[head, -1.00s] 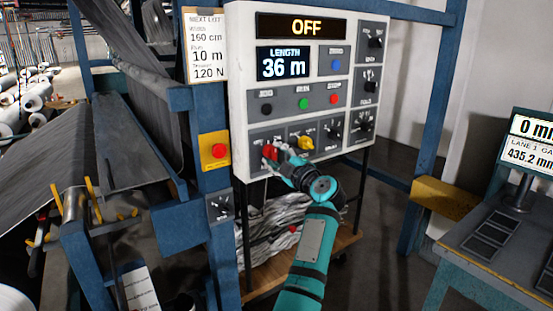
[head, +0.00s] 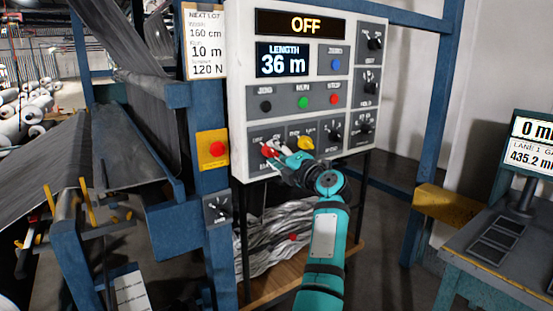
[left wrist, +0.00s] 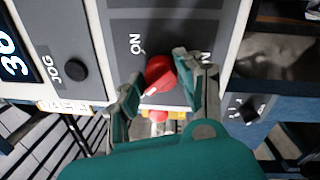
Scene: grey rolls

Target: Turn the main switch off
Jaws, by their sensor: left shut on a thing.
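The control panel (head: 240,60) has a lit display (head: 306,25) at its top that reads OFF. The red main switch knob (head: 268,151) sits at the panel's lower left, beside a yellow knob (head: 300,143). My left gripper (head: 273,160) is at the red knob and partly covers it in the head view. In the left wrist view the red knob (left wrist: 160,73) lies between the two fingers of my left gripper (left wrist: 155,92), which is shut on it. A white mark shows on the knob, and lettering ending in N is beside it. My right gripper is not in view.
A red button on a yellow plate (head: 213,149) is on the blue post left of the panel. Black, green and red buttons (head: 303,102) are above the knobs. A bench with a monitor (head: 530,150) stands at the right.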

